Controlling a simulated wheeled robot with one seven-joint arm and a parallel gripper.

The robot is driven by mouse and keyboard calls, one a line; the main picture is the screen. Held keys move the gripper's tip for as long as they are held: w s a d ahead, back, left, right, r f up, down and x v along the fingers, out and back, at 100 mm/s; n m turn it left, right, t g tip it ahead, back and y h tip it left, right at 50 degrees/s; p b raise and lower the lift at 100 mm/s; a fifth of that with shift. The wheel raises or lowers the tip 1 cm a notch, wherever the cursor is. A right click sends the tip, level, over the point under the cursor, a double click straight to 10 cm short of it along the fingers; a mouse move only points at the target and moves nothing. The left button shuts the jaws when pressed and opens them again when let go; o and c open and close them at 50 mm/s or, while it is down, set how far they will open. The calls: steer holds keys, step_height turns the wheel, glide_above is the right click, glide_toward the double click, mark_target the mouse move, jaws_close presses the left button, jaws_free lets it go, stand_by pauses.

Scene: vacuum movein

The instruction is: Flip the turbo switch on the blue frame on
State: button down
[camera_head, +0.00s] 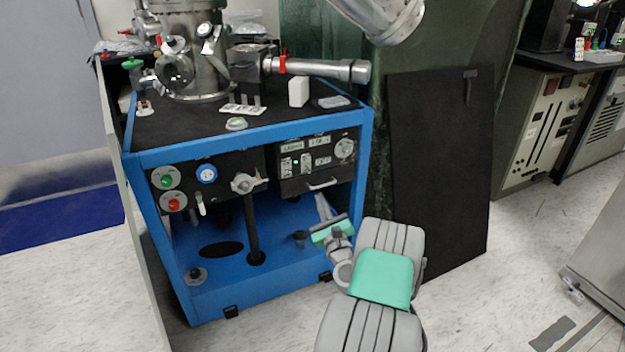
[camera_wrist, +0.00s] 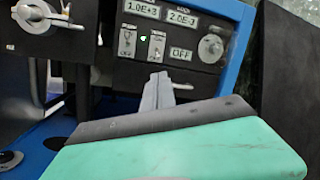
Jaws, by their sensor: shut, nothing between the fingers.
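The blue frame (camera_head: 250,132) stands in the middle of the head view with a black control panel (camera_head: 318,178) at its upper right. The wrist view shows two small toggle switches up close, a left switch (camera_wrist: 128,43) and a right switch (camera_wrist: 157,46), with a green light (camera_wrist: 143,39) between them. A display beside them (camera_wrist: 181,54) reads OFF. I cannot tell from the labels which switch is the turbo one. My gripper (camera_head: 322,203) is shut and empty, in front of and below the panel. Its fingertips (camera_wrist: 160,78) appear just below the right switch; contact is not clear.
A round knob (camera_wrist: 211,47) sits right of the switches, and a handle (camera_head: 322,184) juts out below the panel. A valve handle (camera_head: 244,183) is to the left. A dark board (camera_head: 440,170) leans right of the frame. The floor at front right is mostly clear.

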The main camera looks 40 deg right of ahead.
mark_target(308, 170)
steer(key=x, duration=0.9)
steer(key=shift+w, duration=0.1)
steer(key=shift+d+r, duration=0.1)
steer(key=shift+r, duration=0.05)
